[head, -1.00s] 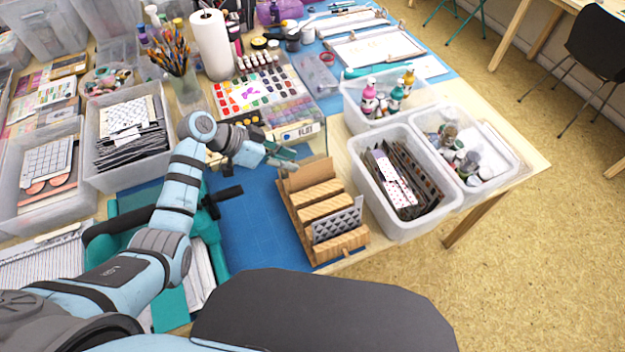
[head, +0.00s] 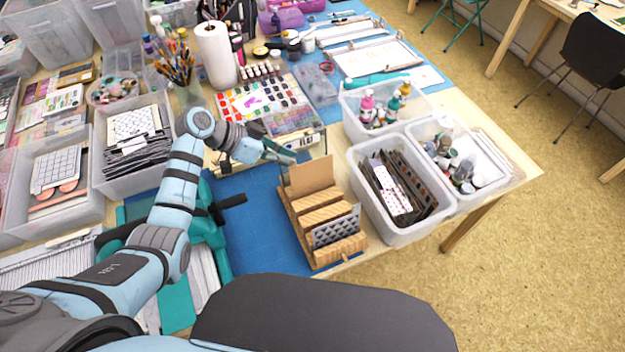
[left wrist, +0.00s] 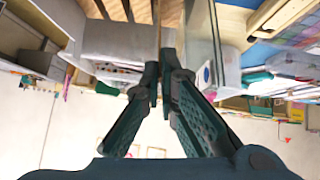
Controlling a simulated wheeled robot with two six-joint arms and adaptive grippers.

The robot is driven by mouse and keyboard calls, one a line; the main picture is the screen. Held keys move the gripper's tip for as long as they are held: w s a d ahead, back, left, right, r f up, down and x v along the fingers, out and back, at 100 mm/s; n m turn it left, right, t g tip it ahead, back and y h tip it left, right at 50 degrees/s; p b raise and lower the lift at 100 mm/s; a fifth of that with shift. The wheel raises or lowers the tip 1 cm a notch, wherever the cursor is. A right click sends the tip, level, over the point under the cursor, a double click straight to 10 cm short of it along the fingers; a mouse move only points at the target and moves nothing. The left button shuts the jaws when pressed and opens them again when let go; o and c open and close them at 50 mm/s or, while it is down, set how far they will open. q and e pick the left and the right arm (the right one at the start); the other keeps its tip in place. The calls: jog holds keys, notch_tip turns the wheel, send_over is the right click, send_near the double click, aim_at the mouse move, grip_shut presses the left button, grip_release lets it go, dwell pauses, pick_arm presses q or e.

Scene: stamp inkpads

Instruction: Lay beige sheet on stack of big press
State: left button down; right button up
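The beige sheet (head: 311,177) stands upright in the rear of a wooden slotted rack (head: 335,250), its top edge raised above the slats. My left gripper (head: 291,160) is at the sheet's upper left corner and appears shut on it; the grip itself is small in the head view. In the left wrist view the fingers (left wrist: 158,75) are close together, with a thin edge between them. A teal press (head: 205,225) with a black handle lies left of the rack, partly hidden by my left arm. Pale sheets (head: 203,272) show at its front. My right gripper is out of view.
A grey patterned sheet (head: 336,229) stands in the rack's front. Clear bins (head: 400,235) stand close to its right. A paint box (head: 297,122) and paper towel roll (head: 216,55) are behind. The blue mat (head: 255,225) between press and rack is bare.

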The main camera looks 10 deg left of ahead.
pick_arm(q)
jog(key=r, duration=0.1)
jog(key=r+p, duration=0.2)
jog(key=shift+w+a+r, duration=0.15)
jog(key=shift+w, duration=0.1)
